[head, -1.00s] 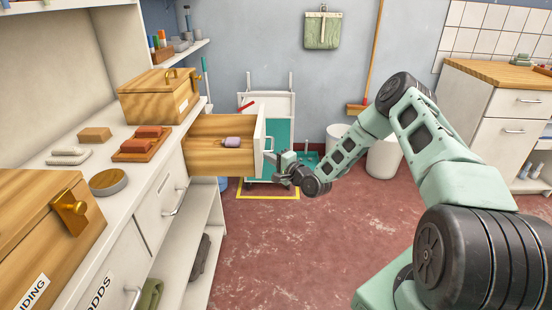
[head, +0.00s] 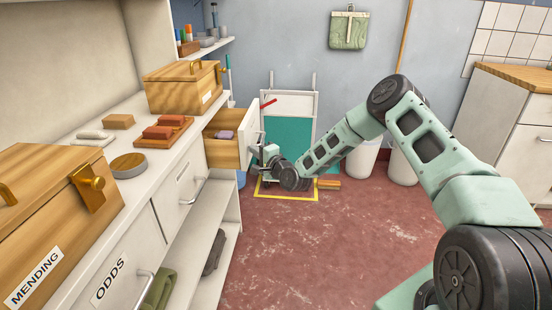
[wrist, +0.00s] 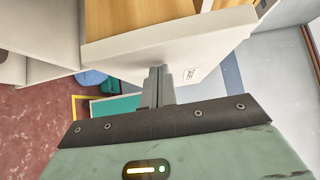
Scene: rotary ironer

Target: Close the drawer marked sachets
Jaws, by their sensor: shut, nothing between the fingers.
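A wooden drawer with a white front (head: 247,135) stands partly out of the white counter unit at its far end. A small purple item (head: 224,135) lies inside it. My gripper (head: 258,151) is shut and empty, with its tips at the outer face of the drawer front. In the wrist view the shut fingers (wrist: 158,75) reach to the white drawer front (wrist: 165,50), apparently touching it. A label (wrist: 191,73) on the front is too small and turned to read. The drawer's handle is mostly hidden behind my gripper in the head view.
A wooden box (head: 183,88) stands on the counter above the drawer. Another drawer (head: 182,189) and one marked ODDS (head: 112,275) are closed nearer me. White bins (head: 404,166) stand by the back wall.

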